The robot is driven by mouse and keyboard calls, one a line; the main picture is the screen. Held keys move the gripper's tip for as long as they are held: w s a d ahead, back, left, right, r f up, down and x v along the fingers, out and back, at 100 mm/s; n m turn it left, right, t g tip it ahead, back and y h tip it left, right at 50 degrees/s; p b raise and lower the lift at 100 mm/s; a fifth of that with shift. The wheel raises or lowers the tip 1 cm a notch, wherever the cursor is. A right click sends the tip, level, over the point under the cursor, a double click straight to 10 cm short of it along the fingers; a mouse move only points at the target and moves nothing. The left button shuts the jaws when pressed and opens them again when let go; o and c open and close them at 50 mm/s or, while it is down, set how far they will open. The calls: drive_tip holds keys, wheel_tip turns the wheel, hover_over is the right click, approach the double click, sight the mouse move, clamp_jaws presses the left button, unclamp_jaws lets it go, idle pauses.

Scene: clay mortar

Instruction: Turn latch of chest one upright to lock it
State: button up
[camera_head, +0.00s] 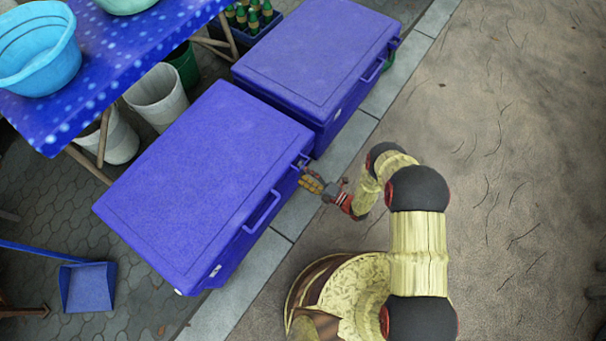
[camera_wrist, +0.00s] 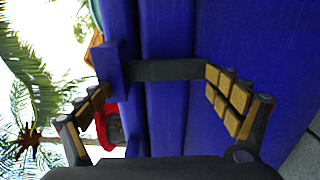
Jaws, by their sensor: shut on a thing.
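The near blue chest (camera_head: 205,175) stands with its lid down. My gripper (camera_head: 310,183) is at the upper end of its right-hand side, close to the corner by the second chest. In the wrist view my gripper (camera_wrist: 160,82) has its padded fingers on either side of a dark bar-like latch (camera_wrist: 165,70), which it is shut on. The latch runs across the picture over the chest's blue ridges, beside a raised blue block (camera_wrist: 110,62). In the head view my fingers partly hide the latch, and its exact tilt cannot be told there.
A second blue chest (camera_head: 318,62) stands just behind the near one. A handle (camera_head: 263,212) sticks out from the near chest's side. A blue table (camera_head: 110,65) with basins and white buckets (camera_head: 157,98) are at left. Open ground (camera_head: 510,150) lies to the right.

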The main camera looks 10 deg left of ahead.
drive_tip(key=o, duration=0.9)
drive_tip(key=shift+w+a, duration=0.15)
drive_tip(key=v, duration=1.2)
